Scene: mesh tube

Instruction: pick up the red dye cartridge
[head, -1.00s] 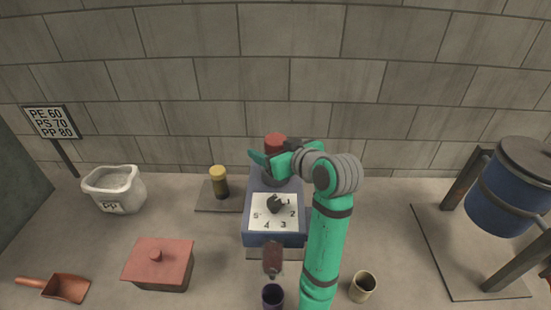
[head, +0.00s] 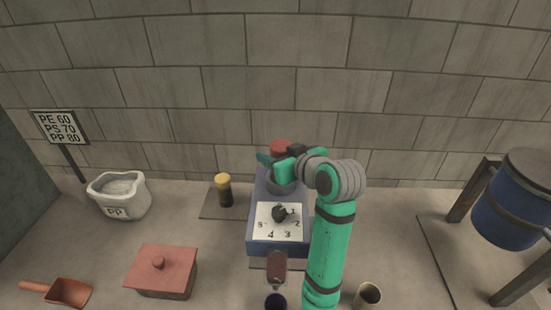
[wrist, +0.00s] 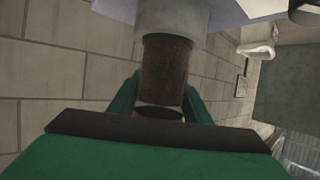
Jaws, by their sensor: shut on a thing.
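The red dye cartridge (head: 281,146) stands upright at the back top of a blue machine (head: 263,235), above a grey round collar (head: 279,185). My gripper (head: 281,159) is around the cartridge from the right and shut on it. In the wrist view the dark red cartridge (wrist: 165,72) sits between my green fingers (wrist: 160,100), with its far end against or inside a pale grey cylinder (wrist: 170,18). I cannot tell how deep it sits there. The fingers' contact faces are partly hidden.
A yellow-capped dark cylinder (head: 223,188) stands on a plate left of the machine. A PP bag (head: 118,198), a red lidded box (head: 162,270) and a scoop (head: 66,292) lie further left. A cup (head: 367,296) and a blue drum (head: 510,210) are at right.

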